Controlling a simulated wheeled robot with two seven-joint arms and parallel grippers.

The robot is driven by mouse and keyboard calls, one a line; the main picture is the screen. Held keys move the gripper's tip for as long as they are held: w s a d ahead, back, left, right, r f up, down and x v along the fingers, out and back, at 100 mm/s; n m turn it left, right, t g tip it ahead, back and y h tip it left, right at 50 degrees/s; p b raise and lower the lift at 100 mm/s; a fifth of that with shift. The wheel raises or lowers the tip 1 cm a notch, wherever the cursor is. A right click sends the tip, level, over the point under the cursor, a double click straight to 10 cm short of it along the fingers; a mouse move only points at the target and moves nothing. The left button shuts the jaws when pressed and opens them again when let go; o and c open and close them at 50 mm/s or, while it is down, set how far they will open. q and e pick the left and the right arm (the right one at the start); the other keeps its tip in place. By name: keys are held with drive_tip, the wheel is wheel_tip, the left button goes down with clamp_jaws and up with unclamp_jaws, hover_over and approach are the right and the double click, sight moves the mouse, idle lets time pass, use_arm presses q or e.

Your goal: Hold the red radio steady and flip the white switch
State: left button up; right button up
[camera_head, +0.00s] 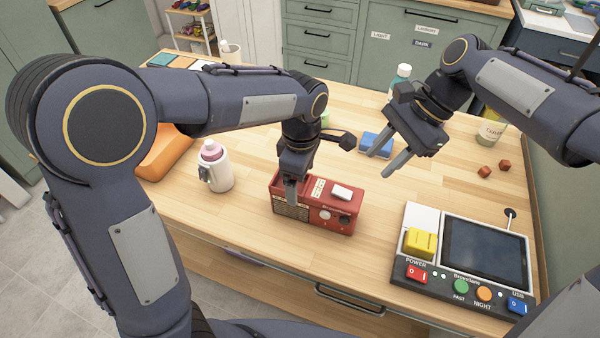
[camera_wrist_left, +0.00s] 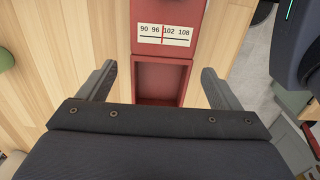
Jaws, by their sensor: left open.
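The red radio (camera_head: 318,217) stands upright near the front edge of the wooden table, and a white switch (camera_head: 342,192) sits on its top toward the right. My left gripper (camera_head: 292,190) is over the radio's left part. In the left wrist view, its two open fingers (camera_wrist_left: 158,76) lie on either side of the red radio body (camera_wrist_left: 163,60), with gaps showing. The dial strip and an open recess show between them. My right gripper (camera_head: 381,164) is open and empty, above the table behind and right of the radio.
A control panel (camera_head: 462,280) with a dark screen and coloured buttons stands at right. A white bottle (camera_head: 216,172) with a pink top is left of the radio. A blue sponge-like block (camera_head: 376,143) lies below my right gripper.

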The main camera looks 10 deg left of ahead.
sight(301, 189)
use_arm(q)
wheel_tip(301, 189, down, 7)
drive_tip(key=shift+f, duration=0.1)
idle(0.3)
